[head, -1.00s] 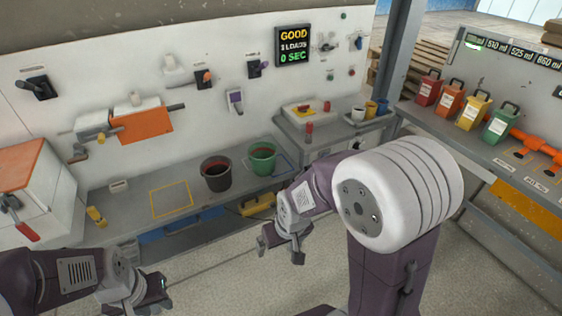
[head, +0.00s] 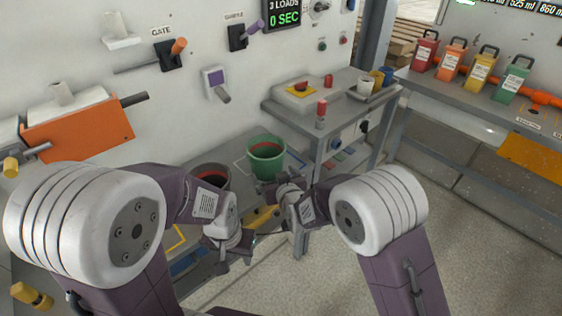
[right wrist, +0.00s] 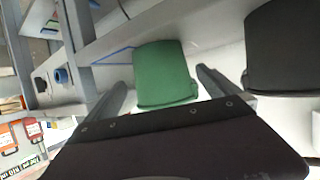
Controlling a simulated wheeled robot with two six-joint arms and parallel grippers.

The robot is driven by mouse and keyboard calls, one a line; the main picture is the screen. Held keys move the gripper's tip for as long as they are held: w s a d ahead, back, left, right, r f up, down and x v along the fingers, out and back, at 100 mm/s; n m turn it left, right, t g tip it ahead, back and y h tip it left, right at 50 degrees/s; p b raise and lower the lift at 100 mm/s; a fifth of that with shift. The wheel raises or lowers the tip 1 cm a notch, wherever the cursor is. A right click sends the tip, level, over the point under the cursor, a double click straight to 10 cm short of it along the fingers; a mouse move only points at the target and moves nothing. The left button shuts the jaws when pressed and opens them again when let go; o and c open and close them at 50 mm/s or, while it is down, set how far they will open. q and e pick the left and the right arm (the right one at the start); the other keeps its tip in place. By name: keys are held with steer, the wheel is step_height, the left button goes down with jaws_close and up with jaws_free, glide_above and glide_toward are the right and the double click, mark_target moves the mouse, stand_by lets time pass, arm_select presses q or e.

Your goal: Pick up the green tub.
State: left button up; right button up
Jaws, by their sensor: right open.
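The green tub (head: 266,158) stands upright on the grey bench, with red contents showing inside its rim. My right gripper (head: 284,194) is open just in front of the tub, on its near right side. In the right wrist view the green tub (right wrist: 163,72) shows ahead, between the two spread fingers; I cannot tell whether they touch it. My left gripper (head: 230,256) hangs lower, in front of the bench. It holds nothing that I can see, and its jaw opening is unclear.
A black tub (head: 212,175), partly hidden by my left arm, stands left of the green tub; it also shows in the right wrist view (right wrist: 285,45). A higher grey side table (head: 345,115) stands to the right. Coloured canisters (head: 478,70) line the far right bench. Open floor lies at lower right.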

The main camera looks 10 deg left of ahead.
mark_target(270, 170)
steer(key=x, duration=0.6)
steer(key=b+x, duration=0.1)
steer(key=x, duration=0.2)
steer(key=shift+s+d+f, duration=0.1)
steer(key=shift+d+f, duration=0.1)
steer(key=shift+f, duration=0.1)
steer(key=shift+r, duration=0.1)
steer(key=c, duration=1.2)
